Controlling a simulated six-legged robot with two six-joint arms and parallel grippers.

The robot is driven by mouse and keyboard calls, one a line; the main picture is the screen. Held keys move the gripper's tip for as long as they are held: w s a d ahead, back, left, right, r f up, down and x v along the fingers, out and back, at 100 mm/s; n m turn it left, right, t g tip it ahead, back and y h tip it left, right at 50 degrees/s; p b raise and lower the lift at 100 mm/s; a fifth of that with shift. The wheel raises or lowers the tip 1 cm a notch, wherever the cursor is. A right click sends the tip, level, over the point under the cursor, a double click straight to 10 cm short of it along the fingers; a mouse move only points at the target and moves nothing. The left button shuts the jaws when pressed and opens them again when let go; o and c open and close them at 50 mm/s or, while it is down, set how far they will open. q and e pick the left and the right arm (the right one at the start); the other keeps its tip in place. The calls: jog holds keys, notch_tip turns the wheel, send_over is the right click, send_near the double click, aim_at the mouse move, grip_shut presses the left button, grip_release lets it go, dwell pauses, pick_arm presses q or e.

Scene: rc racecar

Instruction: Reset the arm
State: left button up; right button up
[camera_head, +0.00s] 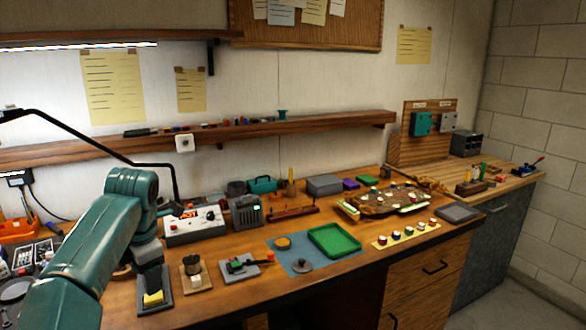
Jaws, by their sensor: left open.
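My left arm, teal, comes in from the lower left, rises to an elbow and bends down over the left part of the wooden workbench (215,297). My left gripper (150,272) is at its end, dark grey and pointing down, just above or behind a dark tray with a yellow sponge (153,298). The gripper is open, and I see nothing held in it. Its fingertips are hard to tell from the dark tray. My right gripper is not in view.
Right of the gripper are a small wooden block stand (196,275), a grey fixture (245,266) and a blue mat (288,256) with a green tray (334,240). A white control box (194,227) stands behind. A black lamp arm (95,146) and a shelf (300,132) are above.

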pick_arm(q)
jog(key=s+d+f+m+g+h, duration=0.1)
jog(key=s+d+f+m+g, duration=0.2)
jog(key=f, duration=0.8)
jog(key=s+d+f+m+g+h, duration=0.15)
jog(key=s+f, duration=0.35)
jog(key=f, duration=0.5)
jog(key=s+d+f+m+g, duration=0.1)
jog(key=s+d+f+m, duration=0.25)
jog(key=f, duration=0.75)
jog(key=s+d+f+m+t+h, duration=0.1)
jog(key=s+d+f+m+t, duration=0.1)
jog(key=s+d+f+m, duration=0.3)
jog(key=s+d+f+m+t+h, duration=0.2)
jog(key=s+d+f+m, duration=0.3)
jog(key=s+m, duration=0.7)
jog(key=shift+s+f+m, duration=0.3)
jog(key=shift+s+m, duration=0.1)
jog(key=shift+s, duration=0.65)
jog(key=shift+h, duration=0.25)
